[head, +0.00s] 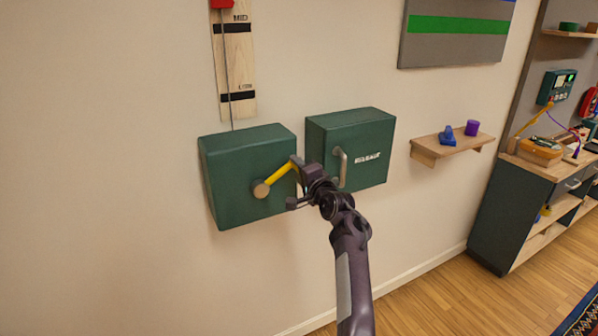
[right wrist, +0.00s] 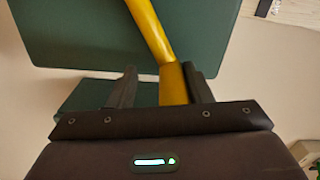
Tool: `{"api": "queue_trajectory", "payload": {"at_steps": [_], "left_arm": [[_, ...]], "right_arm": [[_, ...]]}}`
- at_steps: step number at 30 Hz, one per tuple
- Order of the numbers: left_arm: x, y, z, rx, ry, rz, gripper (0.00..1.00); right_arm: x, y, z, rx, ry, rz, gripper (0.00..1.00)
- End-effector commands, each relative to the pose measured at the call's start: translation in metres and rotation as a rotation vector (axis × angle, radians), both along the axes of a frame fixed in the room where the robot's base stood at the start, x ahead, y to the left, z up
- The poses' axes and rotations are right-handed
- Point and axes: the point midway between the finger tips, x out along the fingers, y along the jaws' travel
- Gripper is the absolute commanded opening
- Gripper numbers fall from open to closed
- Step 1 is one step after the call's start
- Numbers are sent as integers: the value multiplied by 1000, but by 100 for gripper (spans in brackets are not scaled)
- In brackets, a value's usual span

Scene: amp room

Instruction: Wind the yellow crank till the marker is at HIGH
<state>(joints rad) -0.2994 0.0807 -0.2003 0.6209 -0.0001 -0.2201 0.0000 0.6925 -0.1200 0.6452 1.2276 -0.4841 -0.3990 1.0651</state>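The yellow crank (head: 280,174) sticks out from the front of the left green box (head: 226,172). Its arm runs up and right from a round wood-coloured end. My right gripper (head: 295,182) is at the crank's upper right end. In the right wrist view, the yellow crank (right wrist: 173,84) lies between the gripper's fingers (right wrist: 160,86), close to the right one, with a clear gap to the left one. The red marker (head: 222,3) is at the top picture edge, just above the MID line on the wooden scale (head: 235,62). HIGH is out of view. My left gripper is not seen.
A second green box (head: 372,135) with a metal handle is on the wall just right, close behind my right arm. A small shelf (head: 455,147) with blue and purple objects is further right. A workbench (head: 535,178) stands at the far right. The wall at left is clear.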

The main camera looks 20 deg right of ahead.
Motion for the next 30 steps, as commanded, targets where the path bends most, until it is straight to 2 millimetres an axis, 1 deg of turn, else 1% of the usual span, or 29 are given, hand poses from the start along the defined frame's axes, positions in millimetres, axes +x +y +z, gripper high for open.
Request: {"api": "queue_trajectory", "payload": {"at_steps": [5, 15, 18, 23, 30], "left_arm": [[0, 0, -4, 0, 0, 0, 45], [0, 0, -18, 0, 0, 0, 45], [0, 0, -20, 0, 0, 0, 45], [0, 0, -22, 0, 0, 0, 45], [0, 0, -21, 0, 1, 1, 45]], "right_arm": [[-10, -1, -2, 0, 1, -2, 45], [-59, -2, -3, -1, 2, -1, 45], [-70, -2, -2, -1, 1, -1, 45], [-78, -2, -1, 1, 2, 1, 45], [-78, -2, 0, 0, 1, 1, 45]]}}
